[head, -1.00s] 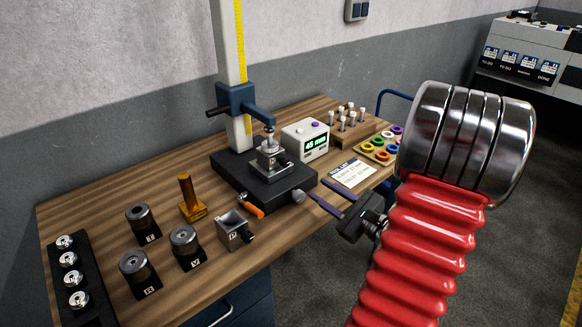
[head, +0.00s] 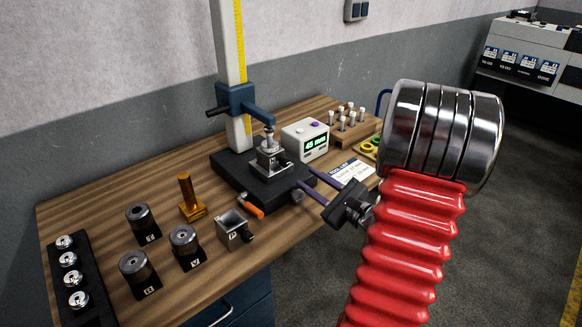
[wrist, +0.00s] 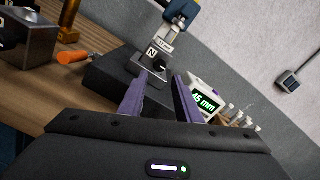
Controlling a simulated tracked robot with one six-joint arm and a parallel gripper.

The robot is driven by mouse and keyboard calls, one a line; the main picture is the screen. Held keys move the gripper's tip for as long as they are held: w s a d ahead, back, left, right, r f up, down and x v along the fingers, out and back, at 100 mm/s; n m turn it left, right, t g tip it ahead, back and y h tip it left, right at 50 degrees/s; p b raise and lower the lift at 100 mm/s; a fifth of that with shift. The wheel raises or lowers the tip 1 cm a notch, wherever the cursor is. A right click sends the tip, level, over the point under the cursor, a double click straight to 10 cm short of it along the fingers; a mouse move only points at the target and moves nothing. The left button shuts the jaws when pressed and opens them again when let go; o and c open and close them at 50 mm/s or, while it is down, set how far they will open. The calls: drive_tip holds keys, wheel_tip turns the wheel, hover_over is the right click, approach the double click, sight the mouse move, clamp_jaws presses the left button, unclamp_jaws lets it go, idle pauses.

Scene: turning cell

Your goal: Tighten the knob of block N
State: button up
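Block N (wrist: 152,52) is a grey metal block marked N. It sits on the black base of the measuring stand, and in the head view the block (head: 270,164) is under the blue arm of the stand. Its small dark knob (head: 285,160) appears on its right side in the head view. The gripper (wrist: 161,75) also shows open in the wrist view.
A display (head: 305,139) reading 45 mm stands right of the stand (head: 240,180). An orange-handled tool (head: 250,210), block P (head: 234,230), a brass post (head: 191,200) and several dark cylinders stand to the left. A rack of pins (head: 352,126) is behind. A card (head: 355,171) lies near my fingers.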

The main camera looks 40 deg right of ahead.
sight(286, 164)
drive_tip(key=w, duration=0.9)
drive_tip(key=shift+a, duration=0.1)
drive_tip(key=shift+c, duration=0.7)
clamp_jaws()
